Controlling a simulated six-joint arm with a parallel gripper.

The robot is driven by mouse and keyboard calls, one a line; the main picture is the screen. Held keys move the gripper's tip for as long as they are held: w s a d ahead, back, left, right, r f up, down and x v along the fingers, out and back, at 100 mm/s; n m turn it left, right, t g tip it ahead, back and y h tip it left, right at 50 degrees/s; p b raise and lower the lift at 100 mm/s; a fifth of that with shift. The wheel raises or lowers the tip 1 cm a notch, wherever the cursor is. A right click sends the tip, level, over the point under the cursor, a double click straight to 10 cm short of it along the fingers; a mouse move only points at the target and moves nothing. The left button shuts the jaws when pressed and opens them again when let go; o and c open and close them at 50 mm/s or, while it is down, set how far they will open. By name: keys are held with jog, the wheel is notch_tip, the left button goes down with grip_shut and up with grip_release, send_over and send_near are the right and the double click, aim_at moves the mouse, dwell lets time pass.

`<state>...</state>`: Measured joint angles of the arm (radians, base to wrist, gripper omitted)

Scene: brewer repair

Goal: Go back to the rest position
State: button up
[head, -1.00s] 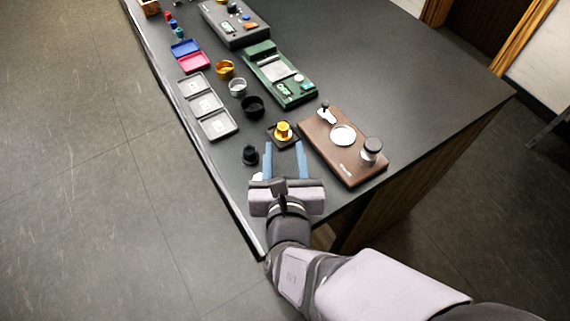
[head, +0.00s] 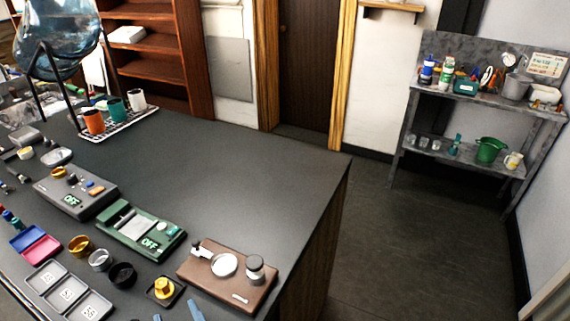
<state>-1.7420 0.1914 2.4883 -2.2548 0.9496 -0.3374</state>
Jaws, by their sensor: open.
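Only the blue fingertips of my gripper (head: 175,311) show, at the bottom edge of the head view. They are apart, with nothing seen between them. They are just in front of the yellow knob (head: 163,286), which sits on a small dark square base on the dark counter (head: 240,170). The rest of my gripper and arm is below the picture.
A brown board (head: 228,276) with a round white plate and a jar is right of the fingertips. A black ring (head: 122,275) and grey trays (head: 68,292) are to the left. A green scale (head: 140,231) stands behind. The counter's back right is clear.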

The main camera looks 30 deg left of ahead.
jog(key=w+d+r+m+t+h+p, duration=0.2)
jog(key=w+d+r+m+t+h, duration=0.1)
jog(key=w+r+m, duration=0.5)
jog(key=w+d+f+m+t+h, duration=0.2)
jog(key=w+d+f+m+h, duration=0.35)
jog(key=w+d, duration=0.6)
jog(key=w+d+f+m+g+h, duration=0.25)
jog(key=d+m, duration=0.25)
jog(key=d, duration=0.3)
jog(key=w+d+f+m+g+h, duration=0.1)
jog(key=w+d+m+h, duration=0.1)
jog(key=d+m+h, duration=0.35)
jog(key=s+d+f+m+g+y+p, duration=0.1)
jog(key=s+d+f+m+g+y, duration=0.1)
jog(key=d+m, duration=0.7)
jog(key=s+d+f+m+g+y+p, duration=0.1)
jog(key=s+d+f+m+g, duration=0.3)
jog(key=m, duration=1)
jog(key=s+d+g+y, duration=0.1)
jog(key=s+d+g, duration=0.2)
jog(key=s+d, duration=0.1)
jog(key=shift+d, duration=0.45)
